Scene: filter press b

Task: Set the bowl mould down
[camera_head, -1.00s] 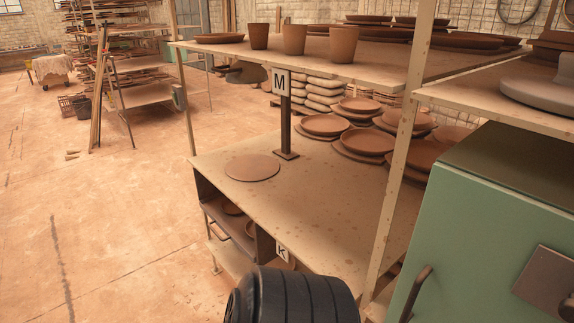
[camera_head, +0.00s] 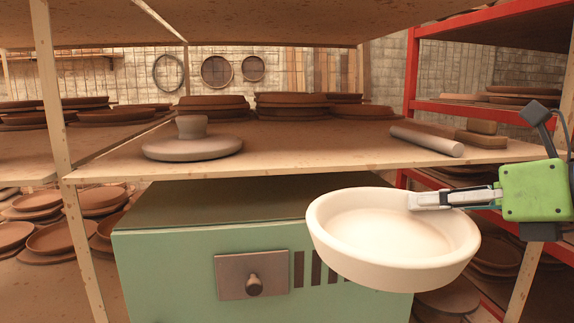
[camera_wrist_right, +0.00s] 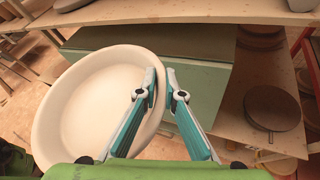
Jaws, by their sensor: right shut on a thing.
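The bowl mould (camera_head: 385,265) is a wide, shallow, cream-white bowl. It hangs in the air in front of the green cabinet, open side up and slightly tilted. My right gripper (camera_head: 440,200) comes in from the right in the head view and is shut on the bowl mould's rim. In the right wrist view the bowl mould (camera_wrist_right: 88,105) fills the left side, and the right gripper's fingers (camera_wrist_right: 163,95) straddle its rim. My left gripper does not show.
The green cabinet (camera_head: 180,260) stands under a wooden shelf (camera_head: 300,155). The shelf holds a grey disc with a knob (camera_head: 192,148), a roller (camera_head: 427,141) and stacked brown plates (camera_head: 213,108). A red rack (camera_head: 412,75) stands at right. The cabinet's top looks bare.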

